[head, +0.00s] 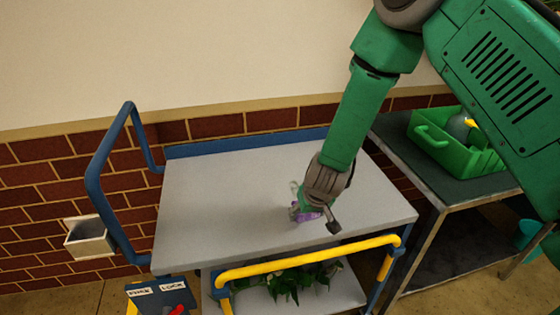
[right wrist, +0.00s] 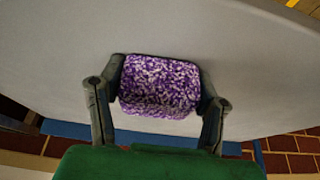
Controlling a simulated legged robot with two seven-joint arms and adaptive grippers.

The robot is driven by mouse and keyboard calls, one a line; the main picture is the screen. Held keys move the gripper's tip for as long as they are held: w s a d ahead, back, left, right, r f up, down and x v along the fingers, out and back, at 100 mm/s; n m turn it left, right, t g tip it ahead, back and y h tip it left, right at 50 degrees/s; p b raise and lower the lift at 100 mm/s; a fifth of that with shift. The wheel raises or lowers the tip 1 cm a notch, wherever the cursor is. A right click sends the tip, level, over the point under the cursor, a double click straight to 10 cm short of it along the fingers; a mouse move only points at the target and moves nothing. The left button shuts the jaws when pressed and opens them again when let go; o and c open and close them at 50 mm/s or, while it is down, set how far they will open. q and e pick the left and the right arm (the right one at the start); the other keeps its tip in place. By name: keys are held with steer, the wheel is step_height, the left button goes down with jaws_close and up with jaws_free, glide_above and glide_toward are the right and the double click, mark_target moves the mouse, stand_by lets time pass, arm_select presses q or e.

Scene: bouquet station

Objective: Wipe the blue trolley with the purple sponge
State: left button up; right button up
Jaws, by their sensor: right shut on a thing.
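The blue trolley (head: 240,195) has a blue frame with a pale grey top, and stands against the brick wall. The gripper hides part of the sponge in the head view. My left gripper is not in view.
A blue handle (head: 98,180) rises at the trolley's left end, with a small beige box (head: 88,238) beside it. A yellow rail (head: 310,257) runs along the front. Green leaves (head: 288,284) lie on the lower shelf. A dark table at right holds a green crate (head: 470,150). The trolley top is otherwise clear.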

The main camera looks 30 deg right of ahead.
steer(key=v, duration=0.1)
steer(key=p+v, duration=0.1)
steer(key=v, duration=0.1)
steer(key=shift+w+d+p, duration=0.15)
steer(key=shift+d+p, duration=0.15)
steer(key=shift+p, duration=0.05)
steer(key=shift+w+a+r+p, duration=0.1)
steer(key=shift+w+r+p, duration=0.05)
steer(key=shift+r+p, duration=0.55)
step_height(320, 180, up, 2)
steer(key=shift+a+r+p, duration=0.1)
steer(key=shift+a+p, duration=0.05)
steer(key=shift+p, duration=1.05)
steer(key=shift+r+p, duration=0.9)
